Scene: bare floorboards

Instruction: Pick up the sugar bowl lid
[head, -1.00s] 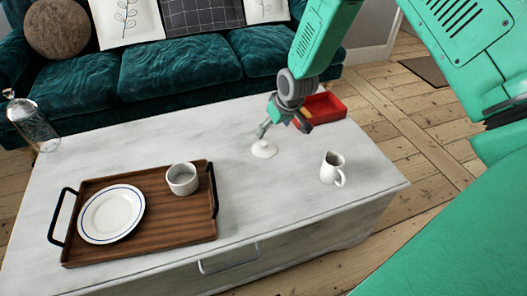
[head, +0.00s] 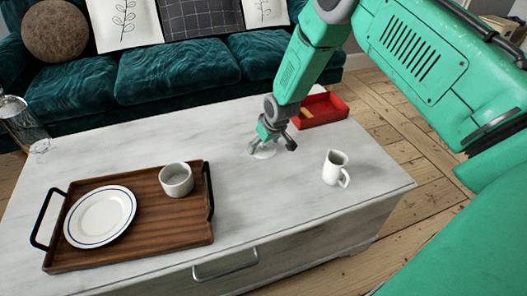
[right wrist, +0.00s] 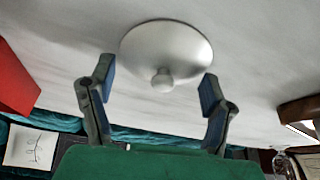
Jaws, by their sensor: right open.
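The sugar bowl lid (head: 264,153) is a white disc with a round knob, lying on the pale tabletop (head: 130,135). In the head view my right gripper is over it and hides much of it. In the right wrist view the whole lid (right wrist: 166,50) shows, its knob toward the fingers. My right gripper (head: 270,148) is open, pointing down. In the right wrist view its two fingers (right wrist: 158,88) stand apart, one on each side of the knob, with nothing held; whether they touch the lid cannot be told. My left gripper is not in view.
A white creamer jug (head: 335,168) stands to the right of the lid. A red box (head: 322,121) is behind it. A wooden tray (head: 165,235) with a plate (head: 101,215) and white bowl (head: 176,180) lies left. A glass jar (head: 24,126) stands at the far left edge.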

